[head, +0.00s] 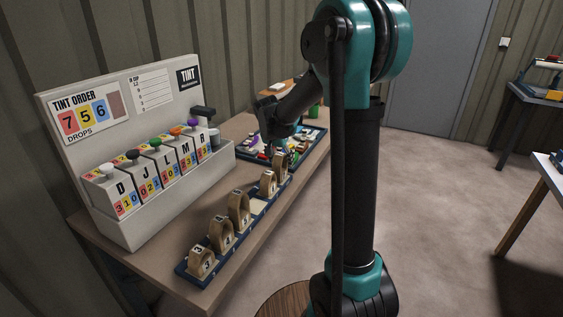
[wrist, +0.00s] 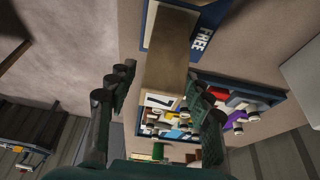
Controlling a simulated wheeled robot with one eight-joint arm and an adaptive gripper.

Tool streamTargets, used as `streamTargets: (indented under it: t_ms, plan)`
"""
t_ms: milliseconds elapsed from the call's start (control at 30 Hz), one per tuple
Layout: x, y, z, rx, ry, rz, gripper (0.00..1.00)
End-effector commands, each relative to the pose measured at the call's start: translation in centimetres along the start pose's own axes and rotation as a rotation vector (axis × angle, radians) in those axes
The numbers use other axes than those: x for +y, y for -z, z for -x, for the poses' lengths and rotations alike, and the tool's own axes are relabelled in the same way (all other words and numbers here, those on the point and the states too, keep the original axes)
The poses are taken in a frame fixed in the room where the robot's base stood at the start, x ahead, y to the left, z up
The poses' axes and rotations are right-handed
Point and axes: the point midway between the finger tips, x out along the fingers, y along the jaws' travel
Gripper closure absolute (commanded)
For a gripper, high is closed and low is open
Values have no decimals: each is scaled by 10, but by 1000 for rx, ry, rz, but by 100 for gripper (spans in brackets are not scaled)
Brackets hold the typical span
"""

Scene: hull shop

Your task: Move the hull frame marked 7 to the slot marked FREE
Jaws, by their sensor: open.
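The tan frame marked 7 (wrist: 165,78) shows between the two open fingers of my gripper (wrist: 160,108) in the wrist view, with dark gaps on both sides. In the head view my gripper (head: 277,148) is at the far end of the blue rack (head: 228,249), by the farthest frame (head: 281,163); its number is too small to read there. The label FREE (wrist: 201,39) is on a blue-edged strip beside the frame in the wrist view. The head view shows a pale, empty place (head: 258,205) in the rack; any label on it is unreadable.
Several other numbered frames stand in the rack, including one (head: 268,184) close to my gripper. A tray of coloured pieces (head: 311,148) lies just beyond. The tint dispenser (head: 150,165) stands along the left of the bench. Open floor (head: 430,180) lies to the right.

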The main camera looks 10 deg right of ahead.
Motion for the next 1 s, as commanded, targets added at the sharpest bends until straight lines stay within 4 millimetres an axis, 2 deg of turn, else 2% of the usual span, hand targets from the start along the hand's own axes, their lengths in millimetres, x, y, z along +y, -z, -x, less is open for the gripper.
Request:
streamTargets:
  t_ms: [400, 600, 700, 767, 867, 1000]
  plan:
    - [0, -1, 81, 0, 0, 2, 49]
    - [0, 0, 105, 0, -1, 0, 49]
    - [4, -3, 108, -2, 2, 7, 49]
    - [14, -9, 105, -8, 8, 26, 49]
    - [46, -33, 91, -26, 32, 95, 49]
    - [108, -90, 62, -48, 92, 251, 49]
